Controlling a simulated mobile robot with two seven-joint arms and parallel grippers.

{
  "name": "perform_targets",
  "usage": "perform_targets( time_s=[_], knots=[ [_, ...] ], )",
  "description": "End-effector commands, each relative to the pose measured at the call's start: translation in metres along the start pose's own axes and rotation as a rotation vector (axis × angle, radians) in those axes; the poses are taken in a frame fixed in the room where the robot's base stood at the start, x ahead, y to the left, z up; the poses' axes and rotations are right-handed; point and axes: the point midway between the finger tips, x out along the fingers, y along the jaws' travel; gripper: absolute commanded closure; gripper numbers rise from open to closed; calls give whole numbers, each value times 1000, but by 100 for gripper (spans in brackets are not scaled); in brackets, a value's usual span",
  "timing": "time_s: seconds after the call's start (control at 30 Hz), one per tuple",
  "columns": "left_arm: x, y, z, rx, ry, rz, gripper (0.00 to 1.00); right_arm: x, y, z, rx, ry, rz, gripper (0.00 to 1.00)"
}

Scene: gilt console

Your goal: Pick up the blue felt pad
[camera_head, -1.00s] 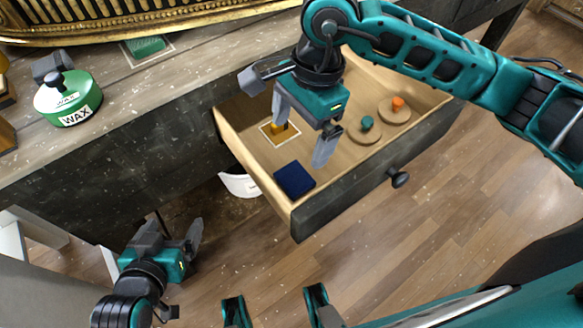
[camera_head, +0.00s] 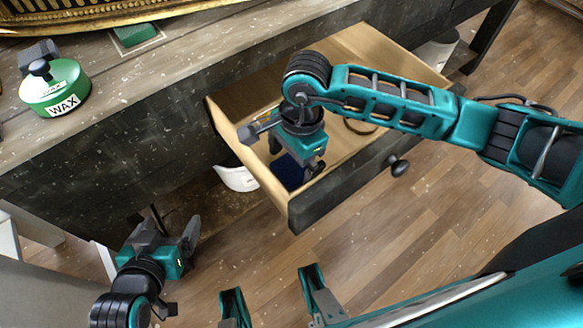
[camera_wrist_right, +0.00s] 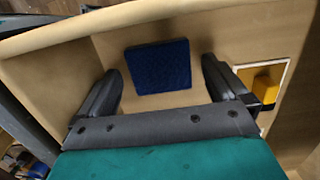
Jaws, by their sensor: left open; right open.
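The blue felt pad (camera_wrist_right: 158,67) lies flat on the drawer floor. In the right wrist view it sits ahead of and between the two fingers, with no finger touching it. In the head view the pad (camera_head: 290,172) is partly hidden behind my right gripper (camera_head: 292,160). That gripper is down in the open drawer (camera_head: 255,175), open and empty; its fingers also show in the right wrist view (camera_wrist_right: 165,88). My left gripper (camera_head: 172,232) is open and empty, low at the left, outside the drawer and away from the pad.
A yellow block (camera_wrist_right: 266,88) stands in a pale outlined square near the right finger in the wrist view. The drawer's front panel (camera_head: 340,185) and side walls bound the room around the pad. A green wax tin (camera_head: 55,88) stands on the console top.

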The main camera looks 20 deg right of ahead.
Motion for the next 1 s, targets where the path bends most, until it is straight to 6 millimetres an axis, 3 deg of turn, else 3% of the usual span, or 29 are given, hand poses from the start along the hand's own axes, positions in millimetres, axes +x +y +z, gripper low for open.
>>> perform_targets(
  time_s=[0.27, 0.87, 1.0],
  knots=[
    [0, 0, 1, 0, 0, 0, 12, 5, 0, 0, -1, -1, -1, 0],
    [1, 2, -1, -12, 3, -1, 12, 5, 0, 0, 0, -1, -1, 55],
    [1, 2, -1, -11, 3, -1, 12, 5, 0, 0, 0, -1, -1, 55]
  ],
)
